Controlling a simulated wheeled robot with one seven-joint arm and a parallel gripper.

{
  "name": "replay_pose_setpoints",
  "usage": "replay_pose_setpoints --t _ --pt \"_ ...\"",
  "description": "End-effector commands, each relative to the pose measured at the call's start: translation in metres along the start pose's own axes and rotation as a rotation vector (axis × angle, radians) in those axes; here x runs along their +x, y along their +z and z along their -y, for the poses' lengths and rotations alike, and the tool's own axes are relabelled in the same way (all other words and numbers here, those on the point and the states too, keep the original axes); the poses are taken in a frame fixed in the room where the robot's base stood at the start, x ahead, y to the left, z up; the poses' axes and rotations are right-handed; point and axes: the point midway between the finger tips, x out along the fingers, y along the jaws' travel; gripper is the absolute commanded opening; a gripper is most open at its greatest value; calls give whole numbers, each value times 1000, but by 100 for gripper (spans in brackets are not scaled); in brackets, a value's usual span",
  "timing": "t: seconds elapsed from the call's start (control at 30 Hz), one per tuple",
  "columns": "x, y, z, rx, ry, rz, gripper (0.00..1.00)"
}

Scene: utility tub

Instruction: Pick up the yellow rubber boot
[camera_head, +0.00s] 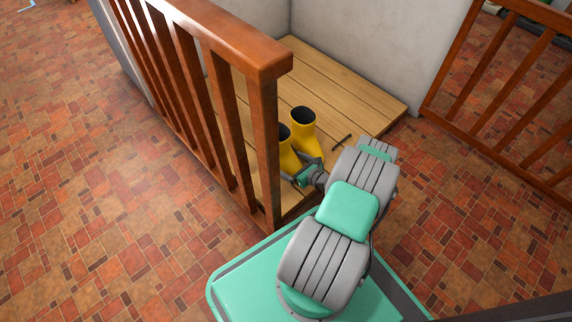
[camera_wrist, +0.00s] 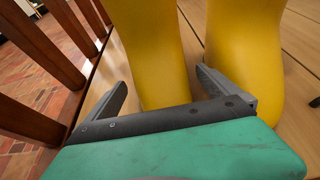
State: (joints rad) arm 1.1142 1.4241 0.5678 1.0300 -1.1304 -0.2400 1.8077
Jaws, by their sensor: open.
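Two yellow rubber boots with dark openings stand upright side by side on a wooden platform. The left boot (camera_head: 289,158) is partly behind the railing post in the head view; the right boot (camera_head: 305,136) stands just beside it. In the wrist view the left boot (camera_wrist: 153,50) rises between the two fingers, and the right boot (camera_wrist: 243,60) is beyond the right finger. My gripper (camera_head: 302,167) is open and low at the boots. Its fingers in the wrist view (camera_wrist: 160,88) lie on either side of the left boot; whether they touch it I cannot tell.
A wooden railing (camera_head: 263,90) runs along the platform's left side, close to the boots. The wooden platform (camera_head: 345,85) is bare toward the back, against pale walls. A small dark item (camera_head: 342,142) lies right of the boots. Another wooden railing (camera_head: 500,110) stands at the right.

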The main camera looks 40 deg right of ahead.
Motion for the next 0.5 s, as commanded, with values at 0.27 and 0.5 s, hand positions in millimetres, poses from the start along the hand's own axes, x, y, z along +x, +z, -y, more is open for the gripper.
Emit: replay_pose_setpoints --t 0.27,0.5 --pt "10 0 2 2 -4 0 100" --pt "9 0 2 2 -5 0 83"
